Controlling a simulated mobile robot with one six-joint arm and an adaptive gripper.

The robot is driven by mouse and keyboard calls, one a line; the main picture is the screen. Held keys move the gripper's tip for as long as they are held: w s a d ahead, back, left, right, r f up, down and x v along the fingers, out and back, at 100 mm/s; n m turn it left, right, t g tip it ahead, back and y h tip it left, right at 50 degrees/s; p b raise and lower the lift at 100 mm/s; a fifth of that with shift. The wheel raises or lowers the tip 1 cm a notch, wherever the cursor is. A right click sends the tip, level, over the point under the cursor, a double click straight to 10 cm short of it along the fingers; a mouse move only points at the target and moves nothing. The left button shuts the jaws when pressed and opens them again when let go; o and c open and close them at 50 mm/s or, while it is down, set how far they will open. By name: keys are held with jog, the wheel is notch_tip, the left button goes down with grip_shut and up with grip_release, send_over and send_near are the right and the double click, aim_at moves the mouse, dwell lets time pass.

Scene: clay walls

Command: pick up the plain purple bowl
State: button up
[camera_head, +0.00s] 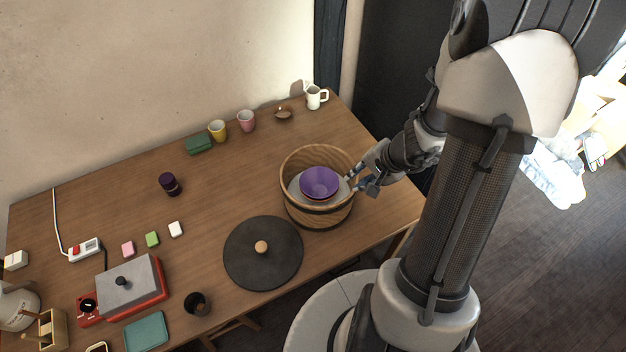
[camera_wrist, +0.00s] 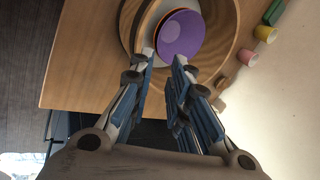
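The plain purple bowl (camera_head: 319,181) sits inside a round wooden tub (camera_head: 326,216) near the right end of the table. An orange-brown rim shows just under the purple bowl, so it seems stacked on another bowl. The purple bowl also shows in the wrist view (camera_wrist: 181,36), just beyond my fingertips. My gripper (camera_head: 358,180) is at the tub's right rim in the head view. In the wrist view my gripper (camera_wrist: 164,56) is open, its fingers apart with nothing between them. The tub's floor is mostly hidden by the bowls.
A dark round lid (camera_head: 285,262) with a wooden knob lies left of the tub. Cups (camera_head: 247,121), a white mug (camera_head: 315,98) and a small brown dish (camera_head: 283,113) stand behind it. A wall runs along the back.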

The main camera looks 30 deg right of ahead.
aim_at(333, 191)
jog(key=b+x, duration=0.5)
jog(key=x, duration=1)
jog(key=shift+w+a+f, duration=0.1)
jog(key=shift+w+f, duration=0.1)
jog(key=shift+f, duration=0.1)
jog(key=shift+s, duration=0.1)
grip_shut()
jog(key=shift+a, duration=0.1)
